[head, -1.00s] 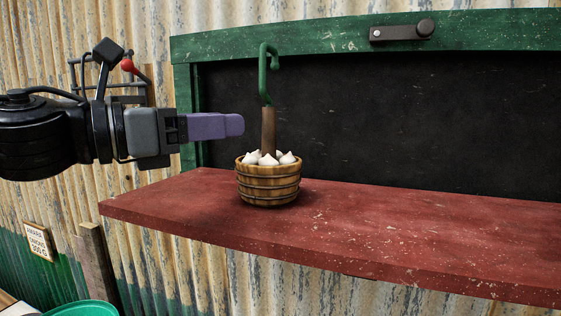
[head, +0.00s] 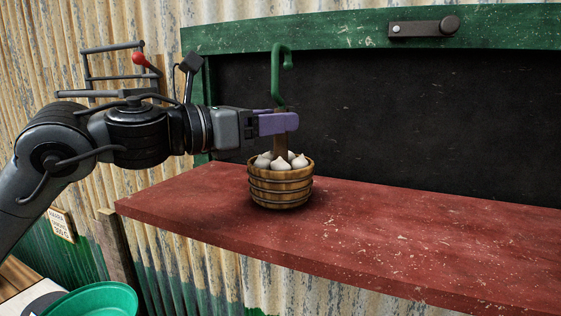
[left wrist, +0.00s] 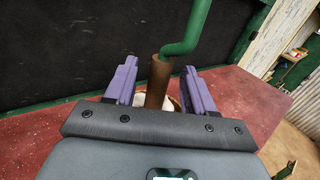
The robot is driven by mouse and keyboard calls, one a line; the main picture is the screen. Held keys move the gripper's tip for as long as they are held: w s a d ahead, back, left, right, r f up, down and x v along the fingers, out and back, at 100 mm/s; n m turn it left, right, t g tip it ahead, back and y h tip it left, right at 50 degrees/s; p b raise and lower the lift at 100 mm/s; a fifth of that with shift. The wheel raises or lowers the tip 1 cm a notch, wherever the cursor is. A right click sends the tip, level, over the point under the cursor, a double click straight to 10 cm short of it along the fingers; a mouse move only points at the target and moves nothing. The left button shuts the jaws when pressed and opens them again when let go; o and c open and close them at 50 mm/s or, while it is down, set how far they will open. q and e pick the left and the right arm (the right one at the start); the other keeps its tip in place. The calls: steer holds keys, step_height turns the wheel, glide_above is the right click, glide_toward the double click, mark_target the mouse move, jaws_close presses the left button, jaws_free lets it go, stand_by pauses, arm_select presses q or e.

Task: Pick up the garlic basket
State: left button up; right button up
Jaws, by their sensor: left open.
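The garlic basket (head: 281,191) is a round wooden-slat tub with white garlic bulbs in it, standing upright on the red shelf (head: 400,236). A brown upright handle (head: 281,147) rises from it, topped by a green hook (head: 277,72). My left gripper (head: 295,123) is at the handle, above the bulbs. In the left wrist view its purple fingers (left wrist: 158,82) are open, one on each side of the brown handle (left wrist: 157,85), with gaps on both sides. The basket is mostly hidden there behind the gripper body. My right gripper is not in view.
A dark panel (head: 420,120) in a green frame (head: 330,37) stands behind the shelf. The shelf right of the basket is clear. A green bowl (head: 97,300) shows at the lower left, and a small sign (head: 62,225) on the corrugated wall.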

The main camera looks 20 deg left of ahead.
arm_select(q)
steer(key=shift+x, duration=0.95)
jaws_close()
